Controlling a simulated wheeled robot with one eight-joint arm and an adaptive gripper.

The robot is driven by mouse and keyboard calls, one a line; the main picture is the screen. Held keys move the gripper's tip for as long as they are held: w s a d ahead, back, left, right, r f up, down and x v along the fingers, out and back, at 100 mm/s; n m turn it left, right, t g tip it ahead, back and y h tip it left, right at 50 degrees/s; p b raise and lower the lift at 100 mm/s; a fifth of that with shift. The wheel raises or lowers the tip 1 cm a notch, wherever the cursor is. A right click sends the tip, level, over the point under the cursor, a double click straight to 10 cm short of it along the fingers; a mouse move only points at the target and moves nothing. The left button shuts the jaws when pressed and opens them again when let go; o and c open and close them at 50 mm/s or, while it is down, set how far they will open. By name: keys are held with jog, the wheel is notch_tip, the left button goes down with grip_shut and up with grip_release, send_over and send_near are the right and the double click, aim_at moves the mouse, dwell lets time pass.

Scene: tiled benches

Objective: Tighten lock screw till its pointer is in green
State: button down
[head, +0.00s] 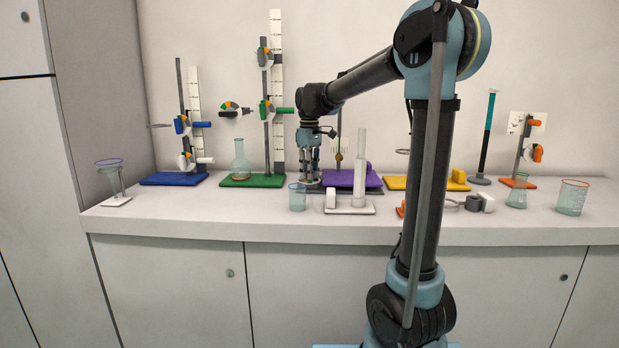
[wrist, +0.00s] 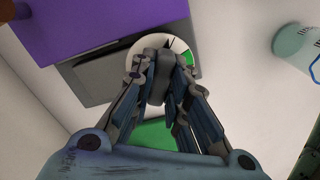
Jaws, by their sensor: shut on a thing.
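In the wrist view a white round dial (wrist: 143,44) with a green sector (wrist: 190,59) sits on a dark grey block (wrist: 90,75) beside a purple base (wrist: 105,22). My gripper (wrist: 164,72) is directly over the dial, its fingers shut on the dark lock screw (wrist: 159,67). The fingers hide much of the screw and dial. A thin dark pointer mark (wrist: 168,43) shows on the white part, apart from the visible green. In the head view my gripper (head: 310,176) points straight down to the left of the purple base (head: 352,179).
A green-based stand (head: 253,181) with a flask is close left of my gripper. A beaker (head: 297,196) and a cylinder on a white base (head: 350,208) stand in front. A yellow base (head: 425,184) lies right.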

jog(key=shift+w+m, duration=0.1)
jog(key=shift+m, duration=0.2)
jog(key=shift+m, duration=1)
jog(key=shift+m, duration=1.3)
jog(key=shift+d, duration=0.1)
jog(key=shift+m, duration=1.3)
